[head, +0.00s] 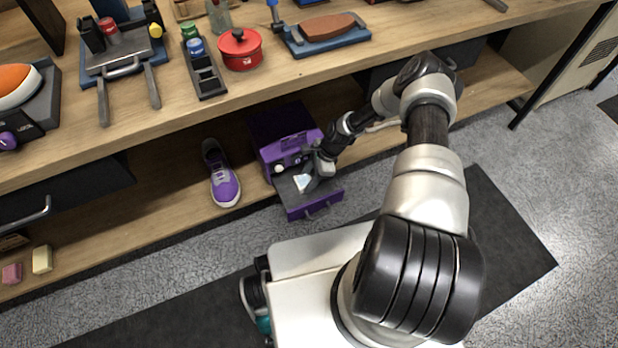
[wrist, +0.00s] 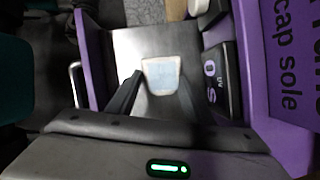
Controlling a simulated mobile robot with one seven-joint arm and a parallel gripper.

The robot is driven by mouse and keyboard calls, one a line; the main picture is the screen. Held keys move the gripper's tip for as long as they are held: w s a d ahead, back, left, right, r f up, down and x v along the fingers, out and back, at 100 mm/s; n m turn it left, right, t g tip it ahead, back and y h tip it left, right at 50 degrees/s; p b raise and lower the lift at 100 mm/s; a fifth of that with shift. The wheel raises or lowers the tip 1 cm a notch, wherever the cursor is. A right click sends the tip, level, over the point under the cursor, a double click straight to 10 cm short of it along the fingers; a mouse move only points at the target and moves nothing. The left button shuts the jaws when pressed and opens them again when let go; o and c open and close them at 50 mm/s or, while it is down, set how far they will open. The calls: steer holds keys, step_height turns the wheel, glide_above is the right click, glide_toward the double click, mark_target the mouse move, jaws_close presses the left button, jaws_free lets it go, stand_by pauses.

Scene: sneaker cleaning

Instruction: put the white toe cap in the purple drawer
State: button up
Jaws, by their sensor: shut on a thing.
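The purple drawer (head: 316,207) is pulled open from a purple cabinet (head: 289,148) on the lower shelf. In the wrist view its purple front wall (wrist: 93,62) is at the left and its grey floor shows below my gripper. The white toe cap (head: 301,184) is a small pale piece inside the drawer's outline. In the wrist view the toe cap (wrist: 161,82) sits between my two dark fingertips. My gripper (head: 305,178) is over the open drawer, shut on the toe cap. I cannot tell whether the cap touches the drawer floor.
A purple sneaker (head: 223,183) stands on the lower shelf left of the cabinet. The workbench top (head: 160,125) runs above the cabinet, with a red pot (head: 240,49) on it.

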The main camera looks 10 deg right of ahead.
steer(key=shift+f, duration=0.15)
steer(key=o, duration=0.9)
steer(key=p+v, duration=0.2)
steer(key=v, duration=0.5)
steer(key=shift+r, duration=0.45)
